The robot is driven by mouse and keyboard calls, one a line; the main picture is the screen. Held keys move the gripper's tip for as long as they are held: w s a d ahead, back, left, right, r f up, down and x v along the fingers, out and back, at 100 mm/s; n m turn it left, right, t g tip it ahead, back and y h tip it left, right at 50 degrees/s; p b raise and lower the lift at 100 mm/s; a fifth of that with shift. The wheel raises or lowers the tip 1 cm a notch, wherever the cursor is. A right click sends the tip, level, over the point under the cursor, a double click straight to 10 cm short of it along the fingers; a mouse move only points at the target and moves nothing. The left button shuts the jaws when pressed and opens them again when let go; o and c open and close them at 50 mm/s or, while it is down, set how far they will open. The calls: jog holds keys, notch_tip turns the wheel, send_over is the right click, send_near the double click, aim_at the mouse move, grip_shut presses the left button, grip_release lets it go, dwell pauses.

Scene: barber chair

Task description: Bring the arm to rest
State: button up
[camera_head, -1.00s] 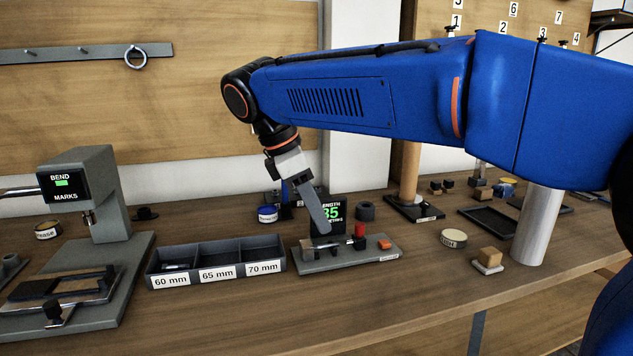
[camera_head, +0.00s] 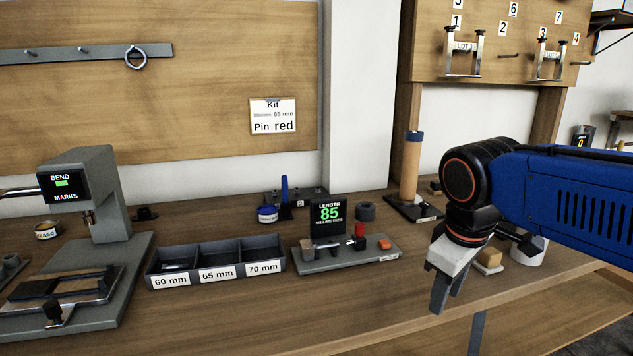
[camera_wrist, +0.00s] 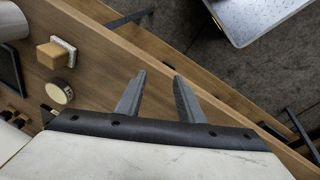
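My gripper (camera_head: 440,292) hangs at the end of my blue arm on the right of the head view, fingers pointing down in front of the bench's front edge area. In the wrist view my gripper (camera_wrist: 158,80) shows two grey fingers spread apart with nothing between them. Below and beyond the fingers are the wooden bench (camera_wrist: 95,50) edge and the dark floor. The fingers touch nothing that I can see.
The length gauge (camera_head: 345,255), reading 85, stands left of my gripper. A three-part tray (camera_head: 215,258) and a bend press (camera_head: 90,210) stand farther left. A wooden block on a small base (camera_wrist: 55,53) and a round tin (camera_wrist: 59,92) lie near my gripper.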

jog(key=s+d+f+m+t, duration=0.2)
jog(key=s+d+f+m, duration=0.3)
jog(key=f, duration=0.5)
jog(key=s+m, duration=0.2)
jog(key=s, duration=0.1)
jog(key=shift+s+d+m+y, duration=0.2)
jog(key=shift+d+m+y, duration=0.1)
jog(key=shift+y, duration=0.1)
jog(key=shift+r, duration=0.1)
